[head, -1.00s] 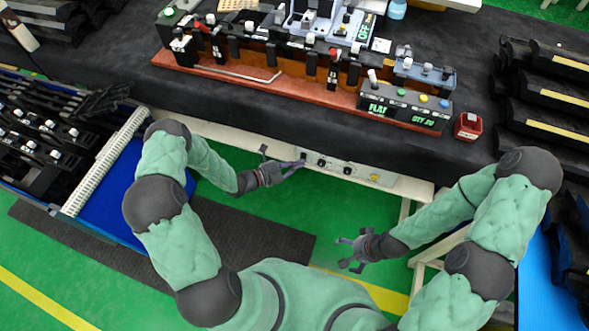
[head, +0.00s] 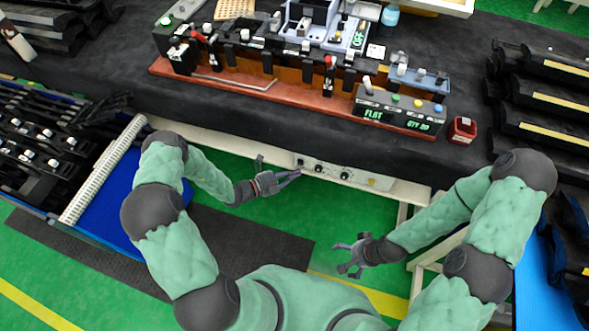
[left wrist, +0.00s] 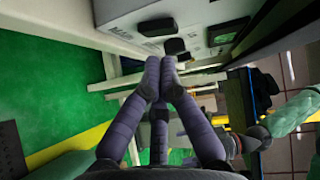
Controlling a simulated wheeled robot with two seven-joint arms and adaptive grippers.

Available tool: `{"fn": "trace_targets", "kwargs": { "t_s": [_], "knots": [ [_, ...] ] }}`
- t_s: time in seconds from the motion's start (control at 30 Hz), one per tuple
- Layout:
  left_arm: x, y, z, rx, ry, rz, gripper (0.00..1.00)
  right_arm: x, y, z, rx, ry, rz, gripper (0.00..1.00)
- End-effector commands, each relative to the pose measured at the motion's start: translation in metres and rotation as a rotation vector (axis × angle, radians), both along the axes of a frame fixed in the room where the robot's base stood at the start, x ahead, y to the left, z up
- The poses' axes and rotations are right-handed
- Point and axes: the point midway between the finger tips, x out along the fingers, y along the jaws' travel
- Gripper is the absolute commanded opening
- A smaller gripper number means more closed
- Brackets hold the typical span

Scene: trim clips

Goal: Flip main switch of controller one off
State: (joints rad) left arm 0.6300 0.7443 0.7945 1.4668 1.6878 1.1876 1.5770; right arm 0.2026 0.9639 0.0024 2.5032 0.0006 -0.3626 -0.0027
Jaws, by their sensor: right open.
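The controller (head: 332,173) is a pale box under the table's front edge in the head view, with black controls along its face. A dark switch (head: 300,162) sits at its left end. My left gripper (head: 299,173) is shut and empty, just below and in front of that end. In the left wrist view the closed fingertips (left wrist: 160,62) are close to a black control (left wrist: 175,46) on the pale panel (left wrist: 120,12); I cannot tell if they touch. Another black control (left wrist: 157,26) is beside it. The switch position is too small to read. My right gripper (head: 350,256) is open and empty, away from the controller.
The dark table (head: 230,108) above carries a red-brown fixture (head: 310,108) and a FLAT display box (head: 400,112). A blue-lined rack (head: 120,205) stands at left. Open green floor (head: 265,212) lies below the controller.

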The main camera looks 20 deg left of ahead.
Motion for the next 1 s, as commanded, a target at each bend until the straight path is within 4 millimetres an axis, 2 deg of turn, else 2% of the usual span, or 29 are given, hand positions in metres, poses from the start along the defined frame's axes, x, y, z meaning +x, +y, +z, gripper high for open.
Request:
{"fn": "trace_targets", "kwargs": {
  "t_s": [0.1,0.3,0.5,0.7,1.0],
  "knots": [
    [-0.018,-0.001,-0.003,-0.003,0.004,-0.004,0.0,0.0,0.0,0.006,0.0,0.0,0.0,1.0],
    [-0.044,0.033,-0.006,0.0,0.002,0.001,0.0,0.0,0.0,0.017,0.0,0.0,0.0,1.0],
    [-0.068,0.058,-0.011,-0.001,0.002,-0.001,0.0,0.0,0.0,0.024,0.0,0.0,0.0,1.0],
    [-0.08,0.071,-0.013,0.0,0.001,-0.004,0.0,0.0,0.0,0.027,0.0,0.0,0.0,1.0],
    [-0.082,0.073,-0.014,0.0,-0.001,-0.005,0.0,0.0,0.0,0.027,0.0,0.0,0.0,1.0]
  ]
}}
